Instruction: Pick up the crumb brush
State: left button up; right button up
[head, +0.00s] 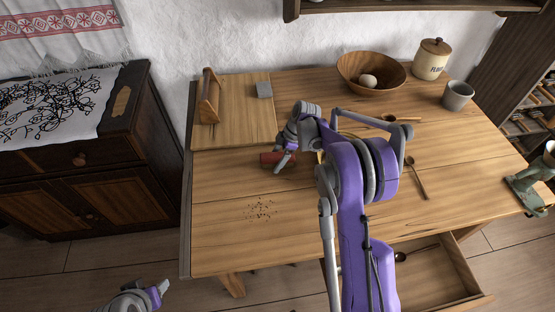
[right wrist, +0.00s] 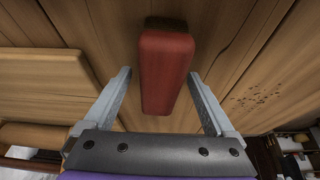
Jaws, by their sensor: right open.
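The crumb brush, seen as a dark red rounded block (head: 270,159), lies on the wooden table left of the centre, partly hidden by my right gripper (head: 283,157). In the right wrist view the red block (right wrist: 166,75) lies lengthwise between the two grey fingers of my open right gripper (right wrist: 160,74). A gap shows on each side of it, so the fingers look apart from it.
Dark crumbs (head: 261,210) lie in front of the brush. A wooden board (head: 240,125) with a grey scraper (head: 264,90) is behind it. A wooden bowl (head: 357,88), flour jar (head: 432,59), grey cup (head: 457,96) and spoons stand farther right. An open drawer (head: 455,270) juts out in front.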

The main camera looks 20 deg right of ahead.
aim_at(278, 156)
jog(key=shift+f, duration=0.2)
dwell(0.6)
grip_shut()
notch_tip(278, 156, up, 11)
jog(key=shift+f, duration=0.2)
dwell(0.7)
